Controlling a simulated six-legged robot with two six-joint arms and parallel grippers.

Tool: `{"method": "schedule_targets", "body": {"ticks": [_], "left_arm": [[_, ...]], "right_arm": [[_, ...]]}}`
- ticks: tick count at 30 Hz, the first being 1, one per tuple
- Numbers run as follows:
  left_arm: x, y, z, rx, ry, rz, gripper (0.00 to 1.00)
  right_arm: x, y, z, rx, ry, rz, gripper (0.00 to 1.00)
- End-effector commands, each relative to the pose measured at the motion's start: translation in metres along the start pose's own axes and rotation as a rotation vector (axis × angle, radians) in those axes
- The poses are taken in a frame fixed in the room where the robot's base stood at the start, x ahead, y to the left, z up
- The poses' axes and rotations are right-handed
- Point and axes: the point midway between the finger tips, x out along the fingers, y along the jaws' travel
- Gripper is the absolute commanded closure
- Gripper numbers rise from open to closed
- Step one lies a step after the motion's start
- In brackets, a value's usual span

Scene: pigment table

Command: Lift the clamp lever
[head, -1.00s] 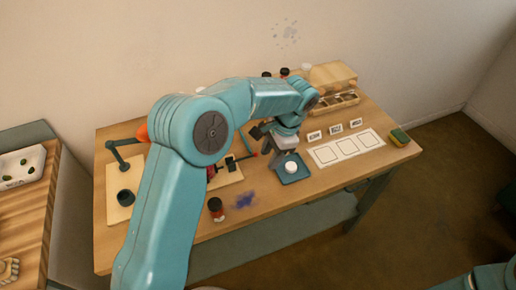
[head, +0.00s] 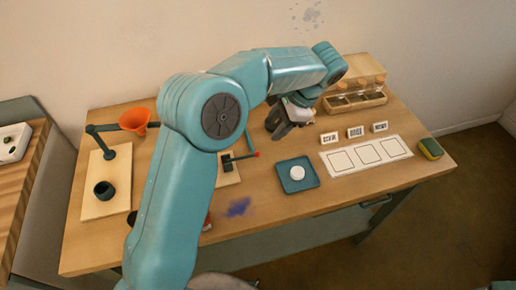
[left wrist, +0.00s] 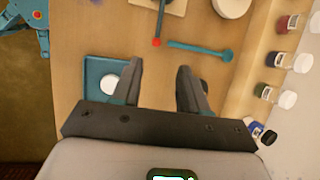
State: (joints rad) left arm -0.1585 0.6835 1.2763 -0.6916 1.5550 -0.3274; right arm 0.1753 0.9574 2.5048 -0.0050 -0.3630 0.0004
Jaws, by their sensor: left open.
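The clamp lever (head: 243,157) is a thin dark bar with a red tip, on a pale board (head: 229,178) near the middle of the table; my left arm hides part of the board. In the left wrist view the lever (left wrist: 160,22) shows beyond the fingertips, its red tip pointing towards them. My left gripper (head: 284,131) is open and empty, to the right of the lever and apart from it. Its two fingers also show in the left wrist view (left wrist: 161,78), with bare table between them. My right gripper is not in view.
A teal tray (head: 298,187) with a white round piece lies near the left gripper. A teal rod (left wrist: 200,51) lies beside the lever tip. Several jars (left wrist: 264,93) line the back.

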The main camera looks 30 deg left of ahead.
Motion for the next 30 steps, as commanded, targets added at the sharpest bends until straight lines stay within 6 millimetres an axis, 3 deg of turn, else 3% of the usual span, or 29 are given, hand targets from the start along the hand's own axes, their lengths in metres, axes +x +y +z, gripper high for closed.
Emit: {"method": "schedule_targets", "body": {"ticks": [9,15,21,28,29,30], "left_arm": [[0.077,0.001,0.002,0.002,-0.004,0.004,0.57],[0.110,-0.001,0.000,0.002,-0.002,0.002,0.57],[0.124,-0.002,-0.002,0.001,0.000,0.001,0.57],[0.124,-0.002,-0.003,0.001,0.000,0.001,0.57],[0.124,-0.002,-0.003,0.001,0.000,0.001,0.60],[0.124,-0.002,-0.003,0.001,0.000,0.001,0.73]], "right_arm": [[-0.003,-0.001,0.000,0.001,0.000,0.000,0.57],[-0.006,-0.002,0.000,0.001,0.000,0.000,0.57],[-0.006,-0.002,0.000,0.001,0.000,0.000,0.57],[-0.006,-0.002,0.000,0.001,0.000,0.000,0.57],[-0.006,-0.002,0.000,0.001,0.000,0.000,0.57],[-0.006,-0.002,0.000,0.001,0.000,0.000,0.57]]}}
